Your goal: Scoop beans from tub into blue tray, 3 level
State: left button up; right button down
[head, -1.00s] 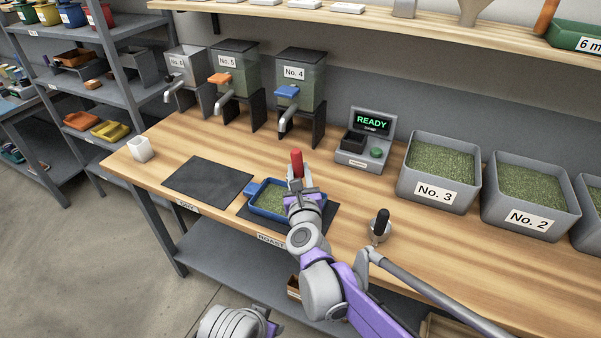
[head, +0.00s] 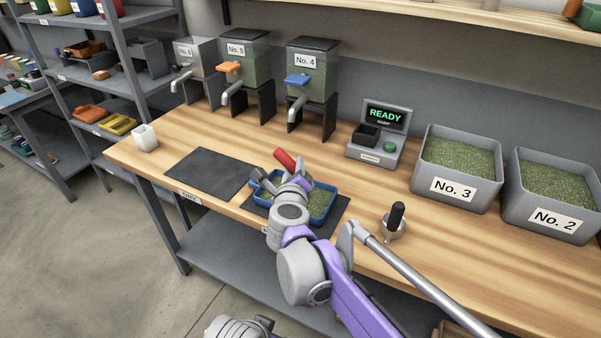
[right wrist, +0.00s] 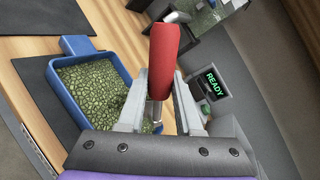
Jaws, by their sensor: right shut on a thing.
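The blue tray (head: 325,212) sits on the dark front mat and holds green beans; it also shows in the right wrist view (right wrist: 118,62). My right gripper (head: 287,178) is above the tray and shut on the red handle (head: 284,158) of a tool. In the right wrist view the red handle (right wrist: 163,60) stands between the fingers, with a short metal shaft below. The tool's working end is hidden, so I cannot tell whether it holds beans. The grey tubs No. 3 (head: 420,177) and No. 2 (head: 515,207) stand to the right, full of green beans. My left gripper is out of view.
A black-handled tool stands in a metal holder (head: 390,228) right of the tray. A scale reading READY (head: 373,150) is behind. An empty dark mat (head: 210,172) and white cup (head: 146,138) lie left. Dispensers No. 4 (head: 313,75) and No. 5 (head: 245,70) stand at the back.

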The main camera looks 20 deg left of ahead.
jog(key=a+n, duration=0.1)
jog(key=f+n+h, duration=0.1)
jog(key=shift+s+a+n+b, duration=0.15)
jog(key=shift+a+n+b, duration=0.15)
jog(key=shift+a+b, duration=0.1)
jog(key=a+f+n+h, duration=0.1)
jog(key=n, duration=0.1)
jog(key=a+f+n+h+b, duration=0.1)
jog(key=f+n, duration=0.1)
jog(key=shift+s+a+n+h, duration=0.2)
jog(key=shift+a+n+h, duration=0.15)
jog(key=shift+n+h, duration=0.05)
jog(key=n+h, duration=0.1)
jog(key=a+f+n, duration=0.1)
jog(key=n, duration=0.1)
jog(key=shift+f+h, duration=0.3)
jog(key=shift+h, duration=0.1)
dwell(0.6)
notch_tip(320, 180, up, 3)
jog(key=shift+r+p, duration=0.1)
jog(key=shift+p, duration=0.95)
